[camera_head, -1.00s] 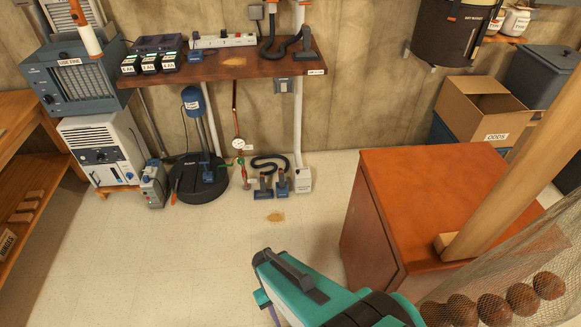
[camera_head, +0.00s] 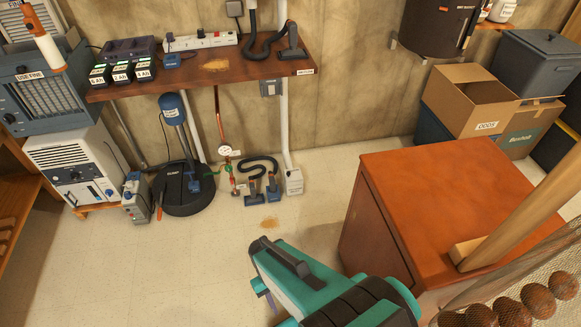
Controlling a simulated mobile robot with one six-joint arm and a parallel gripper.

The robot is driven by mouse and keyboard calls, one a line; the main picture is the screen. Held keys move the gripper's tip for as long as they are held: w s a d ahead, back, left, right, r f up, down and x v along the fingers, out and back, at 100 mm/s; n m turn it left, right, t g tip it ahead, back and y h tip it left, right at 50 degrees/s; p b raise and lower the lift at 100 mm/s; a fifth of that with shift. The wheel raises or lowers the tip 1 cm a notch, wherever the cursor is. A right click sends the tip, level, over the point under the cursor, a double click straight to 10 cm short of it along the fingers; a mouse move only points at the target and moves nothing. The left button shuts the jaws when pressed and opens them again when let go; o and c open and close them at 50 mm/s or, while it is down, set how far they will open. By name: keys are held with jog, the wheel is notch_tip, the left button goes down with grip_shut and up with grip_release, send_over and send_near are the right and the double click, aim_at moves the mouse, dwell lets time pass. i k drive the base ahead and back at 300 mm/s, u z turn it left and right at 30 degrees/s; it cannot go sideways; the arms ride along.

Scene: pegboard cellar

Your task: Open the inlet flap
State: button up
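No flap can be made out for certain. A grey box (camera_head: 270,88) sits on the white pipe (camera_head: 283,120) just below the wall shelf. A white box (camera_head: 293,181) with a small label stands at the pipe's foot on the floor. Either could carry an inlet; both are too small to tell whether a flap is open or shut. My teal and black arm reaches in from the bottom middle, well in front of both boxes and apart from them. The part of my gripper (camera_head: 263,289) that shows is mostly hidden by the arm, so its fingers are unclear.
A red-brown cabinet (camera_head: 430,195) with a wooden post and a net of brown balls fills the right. Vacuum tools (camera_head: 262,188) and a hose lie by the pipe's foot. A black round base (camera_head: 187,188) stands left of them. Floor is clear at lower left.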

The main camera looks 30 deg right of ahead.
aim_at(292, 174)
jog(key=z, duration=0.45)
jog(key=i, duration=1.45)
jog(key=z, duration=0.2)
